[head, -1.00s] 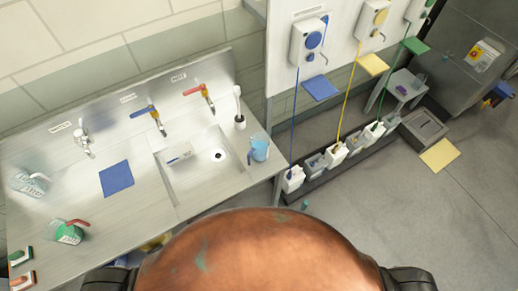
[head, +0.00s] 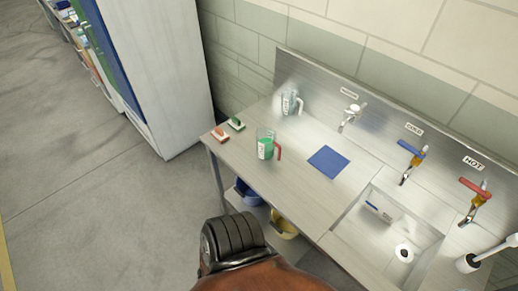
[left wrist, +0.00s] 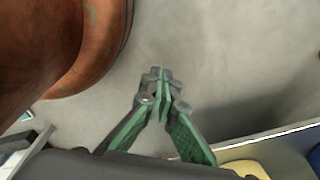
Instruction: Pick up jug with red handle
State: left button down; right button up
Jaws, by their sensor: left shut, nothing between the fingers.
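The jug with a red handle (head: 266,145) stands upright on the steel counter, near its front left part. It is clear with a green print or filling, and its red handle is on the right side. A second clear jug (head: 290,103) stands behind it, against the back; its handle is hard to make out. My left gripper (left wrist: 160,78) shows in the left wrist view over bare grey floor, its green-padded fingers shut and empty. It is apart from the jug, which that view does not show. My right gripper is in neither view.
Two scrubbing brushes (head: 227,129) lie at the counter's left end. A blue cloth (head: 328,161) lies right of the jug, before the sink (head: 385,222). A yellow bucket (head: 284,227) stands on the shelf below. A white cabinet (head: 160,70) stands left; floor between is clear.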

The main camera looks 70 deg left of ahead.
aim_at(265, 138)
jog(key=u, duration=2.35)
